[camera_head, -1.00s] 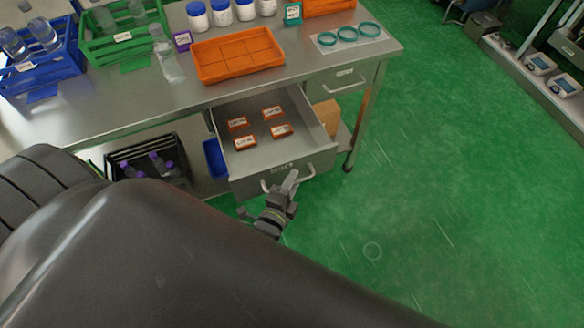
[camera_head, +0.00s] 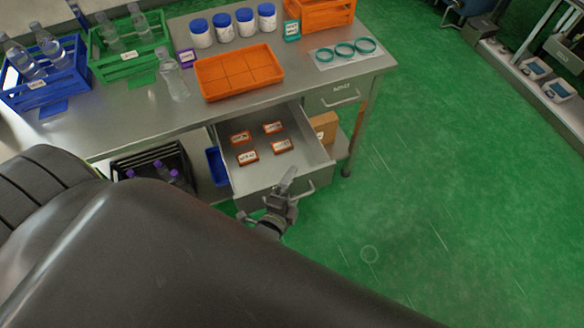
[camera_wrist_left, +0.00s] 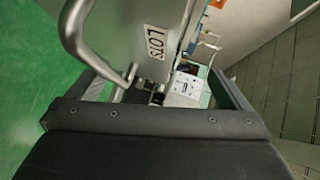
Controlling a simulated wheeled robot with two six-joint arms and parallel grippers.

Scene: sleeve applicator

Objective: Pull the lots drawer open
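The lots drawer (camera_head: 262,178) is a grey metal drawer under the bench. It stands well out from the bench, with several small orange labelled boxes (camera_head: 272,128) inside. My left gripper (camera_head: 287,181) overlaps the drawer's front at the handle (camera_head: 306,187), which it partly hides. The gripper fingers are spread apart. The handle lies towards the left finger, and I cannot tell whether they touch. My right gripper is in neither view.
The bench top (camera_head: 130,125) carries an orange tray (camera_head: 238,72), crates, bottles and jars. A shut drawer (camera_head: 340,95) is at upper right of the open one. A black crate (camera_head: 150,165) stands below the bench at left. Green floor (camera_head: 440,200) is clear at right.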

